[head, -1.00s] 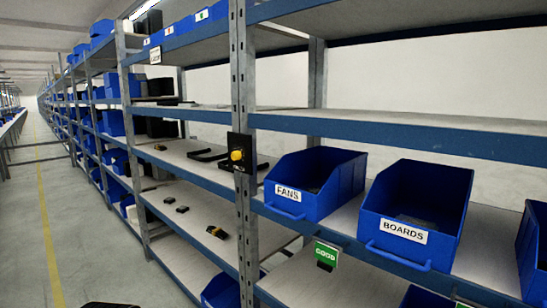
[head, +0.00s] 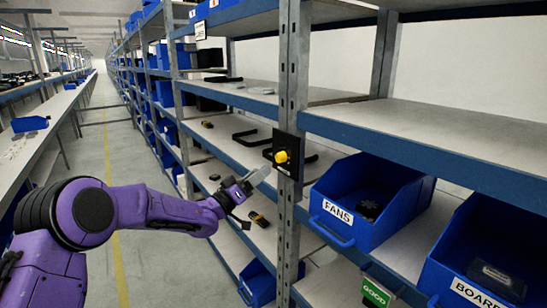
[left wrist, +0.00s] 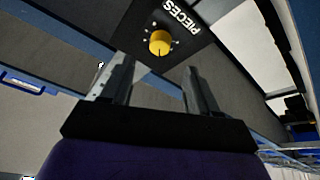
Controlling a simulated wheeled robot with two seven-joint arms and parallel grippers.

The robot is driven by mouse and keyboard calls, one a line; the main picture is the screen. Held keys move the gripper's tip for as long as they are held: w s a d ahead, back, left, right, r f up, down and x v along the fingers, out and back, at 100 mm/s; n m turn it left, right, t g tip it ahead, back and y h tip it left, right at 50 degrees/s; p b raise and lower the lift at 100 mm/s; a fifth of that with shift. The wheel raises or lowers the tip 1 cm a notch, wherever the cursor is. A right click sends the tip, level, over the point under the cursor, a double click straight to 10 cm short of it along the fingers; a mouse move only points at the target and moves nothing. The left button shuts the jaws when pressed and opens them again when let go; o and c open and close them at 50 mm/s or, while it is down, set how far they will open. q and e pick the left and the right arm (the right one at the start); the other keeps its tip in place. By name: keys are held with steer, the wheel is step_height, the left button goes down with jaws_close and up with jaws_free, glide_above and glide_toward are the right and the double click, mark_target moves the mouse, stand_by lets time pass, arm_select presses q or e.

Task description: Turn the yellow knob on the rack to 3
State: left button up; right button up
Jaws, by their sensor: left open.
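The yellow knob (head: 281,157) sits on a black plate (head: 287,148) fixed to the front post of the rack. In the left wrist view the knob (left wrist: 160,42) shows ahead of the fingers, with white marks around it and the word PIECES on the plate. The numbers at the marks are too small to read. My left gripper (head: 258,176) is just left of and a little below the knob, apart from it. In the left wrist view its two fingers (left wrist: 155,85) are spread with nothing between them. My right gripper is not in view.
A blue FANS bin (head: 350,215) and a blue BOARDS bin (head: 465,245) stand on the shelf right of the post. A green GOOD sign (head: 376,292) hangs below. Dark brackets (head: 252,138) lie on the shelf behind the plate. The aisle at left is clear.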

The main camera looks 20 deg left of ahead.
mark_target(278, 159)
arm_select(q)
steer(key=p+x, duration=0.1)
steer(key=x, duration=0.5)
steer(key=shift+d+p, duration=0.2)
steer(key=shift+p, duration=0.1)
steer(key=shift+w+d+r, duration=0.1)
steer(key=shift+w+d, duration=0.1)
steer(key=shift+w, duration=0.3)
